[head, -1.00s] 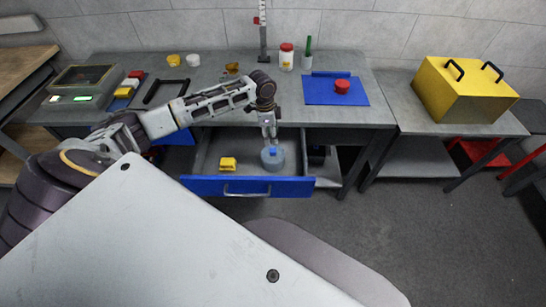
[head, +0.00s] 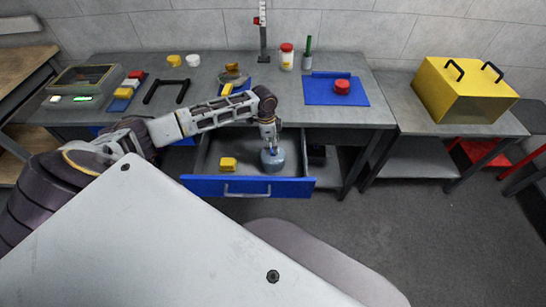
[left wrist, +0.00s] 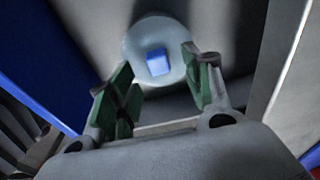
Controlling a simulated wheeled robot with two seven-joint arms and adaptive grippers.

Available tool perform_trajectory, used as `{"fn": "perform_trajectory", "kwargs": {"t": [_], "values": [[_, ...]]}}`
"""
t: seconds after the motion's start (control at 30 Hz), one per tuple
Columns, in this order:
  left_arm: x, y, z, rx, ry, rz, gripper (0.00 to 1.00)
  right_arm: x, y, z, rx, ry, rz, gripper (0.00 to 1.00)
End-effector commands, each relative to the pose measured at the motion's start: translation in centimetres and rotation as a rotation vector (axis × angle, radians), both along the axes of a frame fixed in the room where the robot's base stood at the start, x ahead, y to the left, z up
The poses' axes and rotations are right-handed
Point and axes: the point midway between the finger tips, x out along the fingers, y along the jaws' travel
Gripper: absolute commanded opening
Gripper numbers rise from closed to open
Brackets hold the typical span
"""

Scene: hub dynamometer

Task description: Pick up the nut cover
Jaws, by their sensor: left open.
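The nut cover (head: 273,162), a round grey-blue piece, sits in the open blue-fronted drawer (head: 225,187), towards its right side. In the left wrist view the nut cover (left wrist: 137,42) shows from above as a pale disc with a blue block-shaped knob (left wrist: 158,62) in its middle. My left gripper (head: 269,146) points down over it. In the left wrist view its green-padded fingers (left wrist: 157,72) are open, with the knob showing between them. I cannot tell whether the fingers touch the cover. My right gripper is not in view.
A yellow block (head: 228,164) lies in the drawer, left of the cover. On the table above stand a blue mat (head: 317,95) with a red piece (head: 342,86) and a red-lidded jar (head: 286,60). A yellow box (head: 462,90) stands on the right table.

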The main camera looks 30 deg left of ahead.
Motion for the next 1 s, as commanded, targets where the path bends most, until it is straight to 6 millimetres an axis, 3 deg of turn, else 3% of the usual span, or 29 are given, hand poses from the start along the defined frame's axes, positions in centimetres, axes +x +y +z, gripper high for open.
{"fn": "perform_trajectory", "kwargs": {"t": [0.3, 0.53, 0.8, 1.0], "values": [[0.0, -0.3, -3.1, -0.001, 0.001, 0.0, 0.5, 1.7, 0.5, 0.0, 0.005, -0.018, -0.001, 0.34], [0.0, -0.3, -3.3, 0.0, 0.0, -0.001, 0.5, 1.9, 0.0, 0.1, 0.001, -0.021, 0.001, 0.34], [0.0, -0.3, -3.3, 0.0, 0.0, -0.001, 0.5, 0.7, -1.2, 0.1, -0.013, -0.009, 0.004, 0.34], [0.0, -0.3, -3.3, 0.0, 0.0, -0.001, 0.27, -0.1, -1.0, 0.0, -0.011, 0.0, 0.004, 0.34]]}}
